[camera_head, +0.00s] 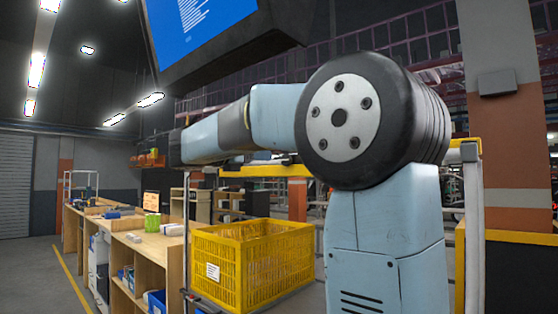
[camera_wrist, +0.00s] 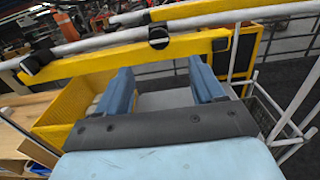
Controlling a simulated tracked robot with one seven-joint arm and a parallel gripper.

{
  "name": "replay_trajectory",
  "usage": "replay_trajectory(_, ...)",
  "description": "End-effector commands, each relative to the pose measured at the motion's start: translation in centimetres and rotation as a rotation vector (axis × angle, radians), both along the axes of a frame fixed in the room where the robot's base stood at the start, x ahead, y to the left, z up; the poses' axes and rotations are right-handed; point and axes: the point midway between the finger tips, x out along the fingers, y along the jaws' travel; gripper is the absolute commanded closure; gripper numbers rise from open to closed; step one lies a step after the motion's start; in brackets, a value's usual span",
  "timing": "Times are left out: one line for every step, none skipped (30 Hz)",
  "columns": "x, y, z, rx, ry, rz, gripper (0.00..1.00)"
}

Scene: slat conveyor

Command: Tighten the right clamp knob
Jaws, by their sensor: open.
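My gripper (camera_wrist: 161,76) is open and empty in the wrist view, its two blue fingers apart and pointing at a yellow bar (camera_wrist: 105,60). Black fittings show on and beside this bar: one at the left end (camera_wrist: 30,68), a round one in the middle by the grey rail (camera_wrist: 158,38), and a small dark one near the right end (camera_wrist: 220,44). I cannot tell for sure which is the right clamp knob. The fingertips look close below the bar, with no clear contact. In the head view my arm hides part of the yellow bar (camera_head: 265,171), and the gripper is not visible.
A yellow crate (camera_head: 205,268) stands below the bar and also shows in the wrist view (camera_wrist: 62,122). A wooden workbench (camera_head: 150,245) with small items runs along the left. A white wire rack (camera_wrist: 268,112) is right of the fingers. A screen (camera_head: 200,30) hangs overhead.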

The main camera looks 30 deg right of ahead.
Motion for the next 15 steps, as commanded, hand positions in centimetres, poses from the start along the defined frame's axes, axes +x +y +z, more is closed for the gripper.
replay_trajectory(0.3,-0.8,0.0,0.0,0.0,-0.002,0.32)
replay_trajectory(0.4,-1.3,0.0,0.001,0.0,-0.002,0.32)
replay_trajectory(0.7,-2.0,0.0,0.001,0.0,-0.003,0.32)
replay_trajectory(0.9,-2.5,-0.1,0.001,0.0,-0.002,0.32)
replay_trajectory(1.0,-3.0,-0.1,0.001,-0.001,-0.003,0.32)
replay_trajectory(1.3,-3.7,-0.1,0.001,-0.001,-0.002,0.32)
replay_trajectory(1.5,-4.2,-0.1,0.001,-0.001,-0.002,0.32)
replay_trajectory(1.7,-4.6,-0.1,0.001,-0.001,-0.002,0.32)
replay_trajectory(1.9,-5.3,-0.1,0.002,0.0,-0.001,0.32)
replay_trajectory(2.0,-5.8,-0.1,0.001,-0.001,-0.003,0.32)
replay_trajectory(2.2,-6.3,-0.1,0.001,-0.001,-0.003,0.32)
replay_trajectory(2.5,-7.0,-0.1,0.002,0.0,-0.002,0.32)
replay_trajectory(2.6,-7.4,-0.1,0.002,0.0,-0.002,0.32)
replay_trajectory(2.8,-7.9,-0.1,0.002,0.0,-0.002,0.32)
replay_trajectory(3.0,-8.4,-0.1,0.001,-0.001,-0.002,0.32)
